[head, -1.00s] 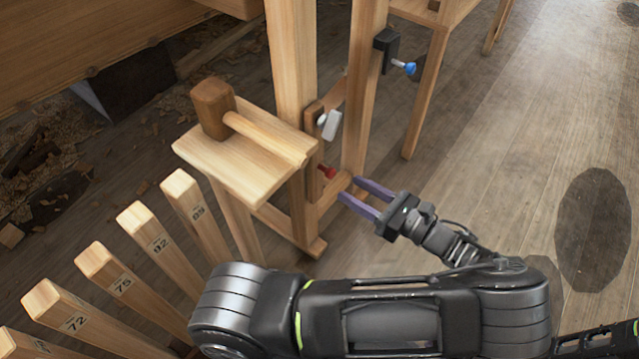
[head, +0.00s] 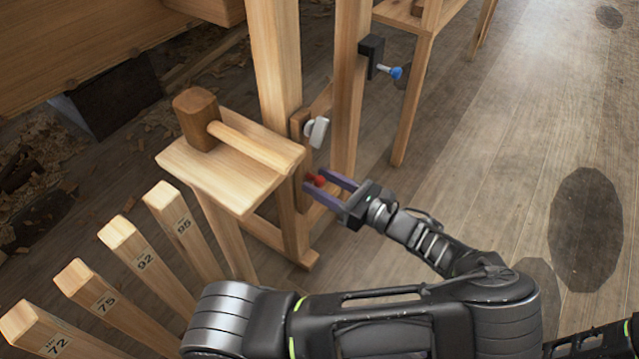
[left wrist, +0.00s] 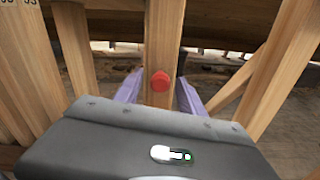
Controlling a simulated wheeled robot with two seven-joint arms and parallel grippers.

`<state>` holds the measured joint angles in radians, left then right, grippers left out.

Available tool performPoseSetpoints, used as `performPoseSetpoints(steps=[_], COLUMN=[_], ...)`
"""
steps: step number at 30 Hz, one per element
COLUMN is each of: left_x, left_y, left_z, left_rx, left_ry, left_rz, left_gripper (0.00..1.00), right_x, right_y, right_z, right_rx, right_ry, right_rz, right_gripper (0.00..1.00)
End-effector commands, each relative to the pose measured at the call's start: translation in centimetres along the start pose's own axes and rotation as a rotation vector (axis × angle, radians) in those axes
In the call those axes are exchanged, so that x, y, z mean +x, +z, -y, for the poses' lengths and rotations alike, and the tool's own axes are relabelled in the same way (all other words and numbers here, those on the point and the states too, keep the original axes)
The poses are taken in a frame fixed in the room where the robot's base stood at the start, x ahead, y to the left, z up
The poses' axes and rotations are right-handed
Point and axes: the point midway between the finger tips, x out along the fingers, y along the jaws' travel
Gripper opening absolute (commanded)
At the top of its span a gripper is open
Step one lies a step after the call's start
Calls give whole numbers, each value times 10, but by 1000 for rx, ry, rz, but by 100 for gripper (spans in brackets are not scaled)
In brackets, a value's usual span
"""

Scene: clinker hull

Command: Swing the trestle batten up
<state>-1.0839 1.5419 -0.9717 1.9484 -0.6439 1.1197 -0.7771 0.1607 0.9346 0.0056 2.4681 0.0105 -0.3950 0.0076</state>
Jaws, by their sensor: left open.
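The batten (head: 309,155) is a narrow wooden strip on the side of the wooden trestle, below a small grey catch (head: 316,131). A red knob (head: 317,180) sticks out near its lower end. In the left wrist view the red knob (left wrist: 160,82) is in front of the upright batten (left wrist: 165,40), roughly centred between the purple fingers. My left gripper (head: 321,183) is open, with one finger on each side of the knob. I cannot tell whether the fingers touch it. My right gripper is not in view.
A wooden mallet (head: 197,118) lies on the small trestle top (head: 225,170). Several numbered stakes (head: 130,250) stand at lower left. A black clamp with a blue knob (head: 396,72) sits on a post at upper right. The floor (head: 480,180) to the right is open.

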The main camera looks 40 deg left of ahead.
Motion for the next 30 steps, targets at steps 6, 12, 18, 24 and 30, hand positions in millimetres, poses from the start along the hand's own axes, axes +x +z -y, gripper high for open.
performPoseSetpoints(steps=[6, 12, 18, 24, 30], left_x=[8, 7, 7, 7, 7], left_y=[0, 0, 0, 0, 0], left_z=[0, 0, 0, 0, 0], left_rx=[1, 1, 1, 1, 1], left_ry=[-1, -1, -1, 0, 0], left_rz=[0, 0, 0, -1, -1], left_gripper=[47, 43, 26, 10, 0], right_x=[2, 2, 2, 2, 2], right_y=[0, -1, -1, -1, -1], right_z=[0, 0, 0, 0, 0], right_rx=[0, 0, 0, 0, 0], right_ry=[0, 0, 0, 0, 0], right_rz=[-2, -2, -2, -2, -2], right_gripper=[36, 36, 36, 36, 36])
